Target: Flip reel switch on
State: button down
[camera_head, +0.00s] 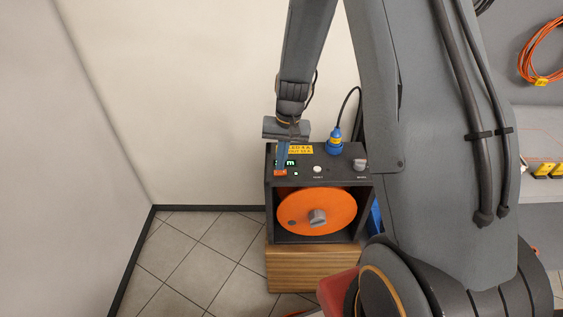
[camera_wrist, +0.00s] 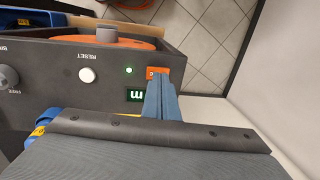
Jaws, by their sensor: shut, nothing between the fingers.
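The reel box (camera_head: 270,205) is a dark case with an orange reel (camera_head: 330,213) in its open front. The small orange-red switch (camera_head: 280,172) is at the left front of its top panel; it also shows in the wrist view (camera_wrist: 155,71). My gripper (camera_head: 281,165) points down at the switch from above. Its blue-grey fingers (camera_wrist: 163,85) are shut together, with their tips at the switch's edge and covering part of it. Contact and the switch's tilt are hard to tell. A small green light (camera_wrist: 129,70) and a green display (camera_wrist: 135,95) beside the switch are lit.
A white button (camera_wrist: 87,75) and a grey knob (camera_head: 360,164) are on the same panel. A blue plug (camera_head: 335,143) with a black cable stands at its back. The box rests on a wooden block (camera_head: 310,268). Walls are behind and left; tiled floor is clear at left.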

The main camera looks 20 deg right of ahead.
aim_at(276, 172)
notch_tip(276, 172, up, 13)
jog(key=a+b, duration=0.1)
jog(key=shift+w+a, duration=0.2)
jog(key=shift+a, duration=0.05)
dwell(0.4)
jog(key=s+f+n+t+h+b, duration=0.1)
jog(key=s+f+n+b, duration=0.1)
jog(key=s, duration=1.5)
jog(key=shift+s+f+n, duration=0.3)
jog(key=shift+n, duration=0.5)
